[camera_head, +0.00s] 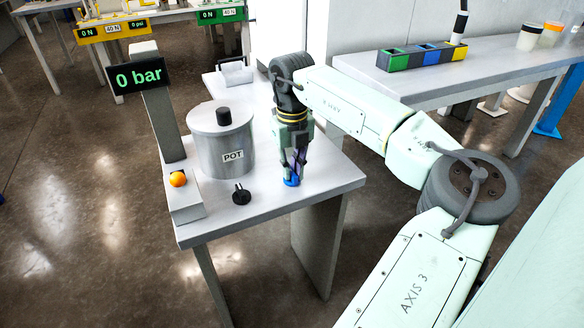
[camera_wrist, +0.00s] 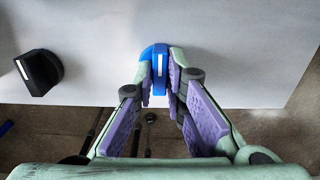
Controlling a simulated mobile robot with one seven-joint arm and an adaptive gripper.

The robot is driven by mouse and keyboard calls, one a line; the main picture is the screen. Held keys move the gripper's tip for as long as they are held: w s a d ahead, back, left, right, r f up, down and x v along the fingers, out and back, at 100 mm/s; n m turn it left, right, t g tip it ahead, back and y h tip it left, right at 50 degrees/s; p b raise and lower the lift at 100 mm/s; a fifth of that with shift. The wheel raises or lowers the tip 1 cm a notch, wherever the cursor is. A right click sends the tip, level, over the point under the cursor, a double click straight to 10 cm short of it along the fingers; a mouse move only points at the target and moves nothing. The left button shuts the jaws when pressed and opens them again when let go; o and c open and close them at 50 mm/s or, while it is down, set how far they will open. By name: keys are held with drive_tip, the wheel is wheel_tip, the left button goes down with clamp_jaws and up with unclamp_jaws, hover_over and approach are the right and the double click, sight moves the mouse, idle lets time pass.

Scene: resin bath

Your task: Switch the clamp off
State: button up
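A blue knob (camera_head: 292,181) sits near the front right of the grey bench; it also shows in the wrist view (camera_wrist: 160,72), with a white mark along its raised grip. My gripper (camera_head: 293,170) points down over it. In the wrist view its two purple-padded fingers (camera_wrist: 160,78) stand on either side of the raised grip and look closed against it. A black knob (camera_head: 241,194) with a white mark sits to its left, also in the wrist view (camera_wrist: 38,73). I see no label naming either knob as the clamp.
A metal pot (camera_head: 222,143) marked POT stands behind the knobs. A display (camera_head: 139,76) reads 0 bar on a post at the left. An orange button (camera_head: 178,179) is on the post's base. A side bench (camera_head: 480,70) holds colored bins (camera_head: 422,56).

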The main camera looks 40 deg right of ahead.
sight(292, 172)
drive_tip(key=o, duration=0.4)
drive_tip(key=shift+r, duration=0.1)
wheel_tip(292, 172, up, 12)
idle(0.5)
idle(0.5)
